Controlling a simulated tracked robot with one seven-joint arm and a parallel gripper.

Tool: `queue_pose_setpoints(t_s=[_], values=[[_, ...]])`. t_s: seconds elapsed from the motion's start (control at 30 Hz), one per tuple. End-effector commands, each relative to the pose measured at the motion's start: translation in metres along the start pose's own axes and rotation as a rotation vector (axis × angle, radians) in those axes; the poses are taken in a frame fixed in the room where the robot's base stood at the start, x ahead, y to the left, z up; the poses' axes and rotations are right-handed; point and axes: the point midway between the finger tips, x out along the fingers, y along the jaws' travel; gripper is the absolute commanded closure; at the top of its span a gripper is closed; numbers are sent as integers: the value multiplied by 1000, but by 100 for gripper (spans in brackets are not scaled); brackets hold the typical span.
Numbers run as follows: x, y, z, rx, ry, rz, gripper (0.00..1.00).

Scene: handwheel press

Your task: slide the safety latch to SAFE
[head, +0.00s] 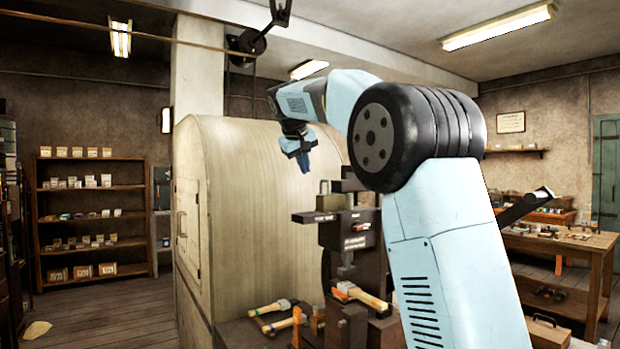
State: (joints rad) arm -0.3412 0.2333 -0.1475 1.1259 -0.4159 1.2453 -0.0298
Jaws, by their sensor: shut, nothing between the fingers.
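The dark press (349,240) stands in the middle, partly hidden behind my arm. On its front are small pale labels and a little red and white part (361,227), which may be the safety latch. The labels are too small to read, so I cannot tell the latch's position. My gripper (305,165) is shut and empty, pointing down in the air above and left of the press head. It appears apart from the press. My arm hides the press's right side.
A large rounded beige cabinet (250,215) stands left of and behind the press. Wooden-handled tools (270,308) lie around the press base. Shelves (92,187) stand at the far left, and a workbench (575,245) at the right. Open floor shows at lower left.

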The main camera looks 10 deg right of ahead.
Motion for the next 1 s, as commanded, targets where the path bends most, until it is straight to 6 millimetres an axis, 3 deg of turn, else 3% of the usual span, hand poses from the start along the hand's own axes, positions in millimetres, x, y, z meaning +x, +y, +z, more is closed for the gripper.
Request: queue_pose_setpoints(t_s=[0.1,0.3,0.87,1.0], values=[[-18,1,0,2,1,0,100],[-34,2,0,2,-1,1,100],[-37,3,1,3,-2,1,100],[-39,8,12,11,-5,-9,100]])
